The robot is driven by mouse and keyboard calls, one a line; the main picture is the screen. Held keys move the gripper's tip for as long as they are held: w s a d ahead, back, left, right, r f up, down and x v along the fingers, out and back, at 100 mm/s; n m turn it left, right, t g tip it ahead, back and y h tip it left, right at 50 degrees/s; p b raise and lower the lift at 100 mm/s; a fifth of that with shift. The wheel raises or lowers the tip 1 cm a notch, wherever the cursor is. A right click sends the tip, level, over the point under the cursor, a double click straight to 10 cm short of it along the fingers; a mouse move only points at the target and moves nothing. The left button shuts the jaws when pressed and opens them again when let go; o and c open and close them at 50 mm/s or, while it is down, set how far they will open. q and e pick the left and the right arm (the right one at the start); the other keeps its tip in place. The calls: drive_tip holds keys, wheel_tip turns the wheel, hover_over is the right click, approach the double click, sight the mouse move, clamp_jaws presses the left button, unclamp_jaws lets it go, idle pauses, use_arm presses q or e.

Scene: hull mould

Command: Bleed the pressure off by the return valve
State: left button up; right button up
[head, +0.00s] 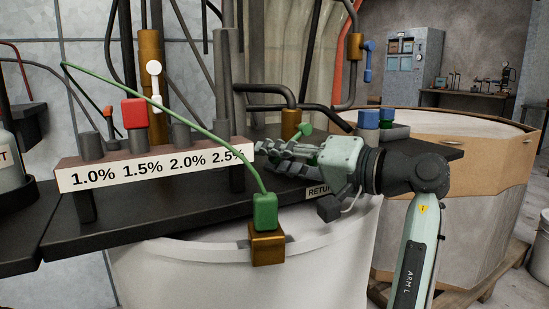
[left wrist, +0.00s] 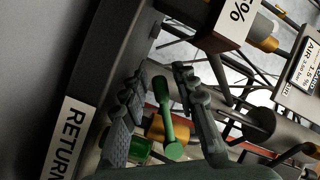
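The return valve has a green lever (head: 306,129) on a brass body (head: 291,122); in the head view it stands just behind my left gripper (head: 268,153), partly hidden by it. A RETURN label (head: 318,191) is on the black bench edge in front. In the left wrist view the green lever (left wrist: 162,95) and brass body (left wrist: 170,130) show between the two fingers of my left gripper (left wrist: 160,72). The fingers are apart and hold nothing. I cannot tell whether the lever lies between them in depth or beyond them. My right gripper is not in view.
A rack (head: 160,172) labelled 1.0% to 2.5% holds a red block (head: 134,113) at left. A green plug (head: 265,210) with a green hose sits on a brass block (head: 267,246).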

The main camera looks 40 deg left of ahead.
use_arm(q)
drive_tip(key=shift+d, duration=0.1)
drive_tip(key=d, duration=0.8)
drive_tip(key=d+r, duration=0.1)
drive_tip(key=d, duration=0.2)
drive_tip(key=shift+w+d, duration=0.2)
drive_tip(key=shift+d, duration=0.2)
drive_tip(key=shift+c, duration=0.4)
